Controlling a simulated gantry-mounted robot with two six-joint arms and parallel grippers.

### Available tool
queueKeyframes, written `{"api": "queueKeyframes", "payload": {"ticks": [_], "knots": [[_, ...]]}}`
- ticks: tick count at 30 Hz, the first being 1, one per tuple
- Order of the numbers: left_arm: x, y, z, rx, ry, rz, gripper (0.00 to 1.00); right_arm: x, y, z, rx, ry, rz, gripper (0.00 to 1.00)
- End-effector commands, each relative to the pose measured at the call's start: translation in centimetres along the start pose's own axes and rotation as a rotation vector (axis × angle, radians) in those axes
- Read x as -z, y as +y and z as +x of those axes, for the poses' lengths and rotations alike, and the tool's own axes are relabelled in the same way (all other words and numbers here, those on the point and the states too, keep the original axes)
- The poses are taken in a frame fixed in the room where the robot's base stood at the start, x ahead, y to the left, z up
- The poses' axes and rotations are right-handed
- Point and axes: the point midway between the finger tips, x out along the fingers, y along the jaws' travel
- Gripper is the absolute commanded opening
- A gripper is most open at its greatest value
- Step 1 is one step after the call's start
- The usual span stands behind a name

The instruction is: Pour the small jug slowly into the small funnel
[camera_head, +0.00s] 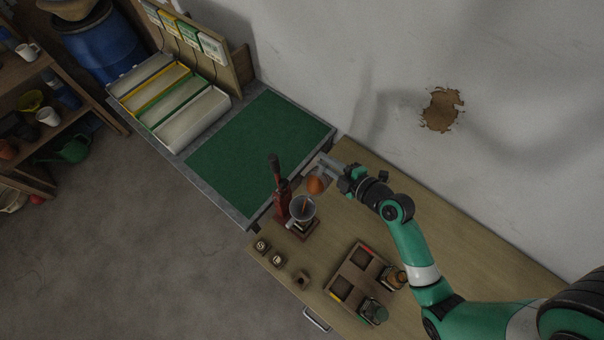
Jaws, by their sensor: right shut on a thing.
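My right gripper (328,168) is shut on the small jug (316,185), an orange-brown vessel near the middle of the head view. The small funnel (299,214) is pale grey and sits just below and left of the jug in the picture, in front of a dark red stand. An orange-brown streak shows inside the funnel's mouth; I cannot tell whether it is liquid falling or lying there. The jug looks tilted toward the funnel, but it is small and its mouth is not clear. What is under the funnel is mostly hidden. My left gripper is not in view.
The red lever stand (282,198) rises close beside the funnel. Several small items line the wooden table's (450,240) front edge. A green mat (262,145) lies clear at the back left, beside long bins (192,121).

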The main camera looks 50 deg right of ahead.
Motion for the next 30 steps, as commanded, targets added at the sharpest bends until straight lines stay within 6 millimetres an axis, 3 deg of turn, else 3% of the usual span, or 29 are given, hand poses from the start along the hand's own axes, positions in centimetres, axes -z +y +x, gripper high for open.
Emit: {"api": "queueKeyframes", "payload": {"ticks": [30], "knots": [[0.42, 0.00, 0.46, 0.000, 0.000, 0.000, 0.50, -0.18, 0.67, -0.83, -0.038, -0.031, -0.067, 0.00]]}}
